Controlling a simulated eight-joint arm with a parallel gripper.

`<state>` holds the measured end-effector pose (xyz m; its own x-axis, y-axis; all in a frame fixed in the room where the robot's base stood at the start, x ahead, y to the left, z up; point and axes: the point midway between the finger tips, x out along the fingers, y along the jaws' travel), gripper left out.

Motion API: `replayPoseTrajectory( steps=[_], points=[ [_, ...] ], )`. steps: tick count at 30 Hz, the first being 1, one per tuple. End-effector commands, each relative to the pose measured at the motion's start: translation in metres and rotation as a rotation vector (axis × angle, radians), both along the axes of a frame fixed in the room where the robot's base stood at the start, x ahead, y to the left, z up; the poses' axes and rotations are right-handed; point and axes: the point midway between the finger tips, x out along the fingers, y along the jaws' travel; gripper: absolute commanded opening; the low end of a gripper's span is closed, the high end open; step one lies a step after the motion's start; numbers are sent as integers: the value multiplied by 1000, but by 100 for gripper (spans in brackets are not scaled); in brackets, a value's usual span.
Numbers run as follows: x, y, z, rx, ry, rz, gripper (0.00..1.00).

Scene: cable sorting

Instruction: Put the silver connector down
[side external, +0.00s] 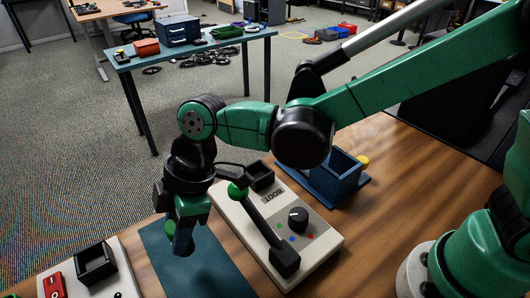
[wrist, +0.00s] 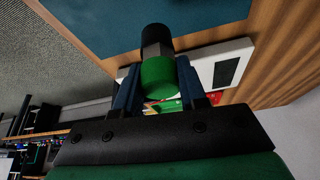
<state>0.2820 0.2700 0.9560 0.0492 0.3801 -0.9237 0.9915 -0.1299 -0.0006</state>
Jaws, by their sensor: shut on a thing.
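My gripper (wrist: 157,92) is shut on a connector (wrist: 156,48) in the wrist view. The connector has a green round part between the two blue fingers, a dark grey middle and a black end pointing away. The grey part may be the silver one; it looks dark here. In the side external view my gripper (side external: 181,240) points down above the left part of a dark blue mat (side external: 215,277). The mat also shows beyond the connector in the wrist view (wrist: 100,22). I cannot tell whether the connector touches it.
A white box (side external: 325,240) with a BOOT label, knob and green-knobbed lever stands right of the mat. A blue open bin (side external: 337,178) stands behind it. Another white box (side external: 125,270) with a black socket and red part is at the lower left.

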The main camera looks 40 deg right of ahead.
Motion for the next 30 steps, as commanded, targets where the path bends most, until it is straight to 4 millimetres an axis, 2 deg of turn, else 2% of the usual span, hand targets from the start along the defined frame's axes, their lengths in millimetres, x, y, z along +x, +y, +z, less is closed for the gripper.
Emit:
replayPoseTrajectory(
  steps=[12, 24, 25, 28, 30],
  points=[
    [0, 0, -46, 0, 0, -1, 0],
    [0, 0, -52, 0, 0, -1, 0],
    [0, 0, -52, 0, 0, -1, 39],
    [0, 0, -52, 0, 0, -1, 67],
    [0, 0, -52, 0, 0, -1, 68]
  ],
)
